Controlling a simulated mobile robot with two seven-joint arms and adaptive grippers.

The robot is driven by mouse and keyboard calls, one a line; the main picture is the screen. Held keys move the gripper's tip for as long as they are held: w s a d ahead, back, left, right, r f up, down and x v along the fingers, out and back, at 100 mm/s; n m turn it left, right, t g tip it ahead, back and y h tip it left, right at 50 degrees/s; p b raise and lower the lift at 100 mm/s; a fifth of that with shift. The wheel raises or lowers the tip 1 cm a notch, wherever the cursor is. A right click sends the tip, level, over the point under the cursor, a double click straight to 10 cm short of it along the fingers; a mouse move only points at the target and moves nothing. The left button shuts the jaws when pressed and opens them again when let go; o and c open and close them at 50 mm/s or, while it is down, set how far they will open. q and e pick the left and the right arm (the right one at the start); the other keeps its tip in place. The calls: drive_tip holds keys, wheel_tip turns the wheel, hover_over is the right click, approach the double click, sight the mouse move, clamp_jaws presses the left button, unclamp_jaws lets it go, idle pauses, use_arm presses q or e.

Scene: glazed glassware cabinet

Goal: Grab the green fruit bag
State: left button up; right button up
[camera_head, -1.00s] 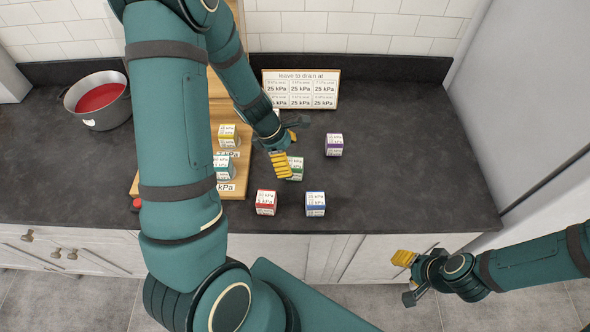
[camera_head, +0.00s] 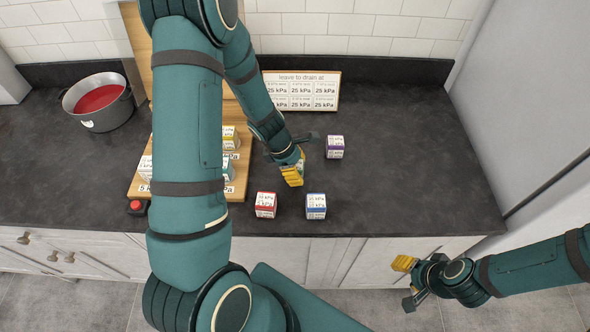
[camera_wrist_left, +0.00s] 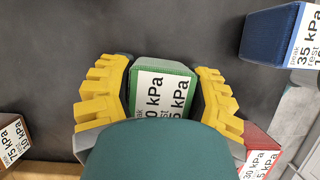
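No fruit bag shows as such; the green thing is a small box (camera_wrist_left: 163,88) with a white kPa label, on the dark counter. In the left wrist view it sits between the two yellow fingers of my left gripper (camera_wrist_left: 163,98). The fingers are spread on both sides of the box, close to its sides; I cannot make out firm contact. The wrist housing hides the box's lower part. In the head view my left gripper (camera_head: 292,172) covers most of the box. My right gripper (camera_head: 408,280) is open and empty, in front of the cabinets at lower right.
A red box (camera_head: 266,205) and a blue box (camera_head: 316,206) stand in front of my left gripper. A purple box (camera_head: 335,147) is to its right. A wooden board (camera_head: 236,187) with labelled items, a pot (camera_head: 105,112) and a sign (camera_head: 302,90) are nearby. The counter's right side is clear.

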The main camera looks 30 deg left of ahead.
use_arm(q)
drive_tip(key=shift+c, duration=1.2)
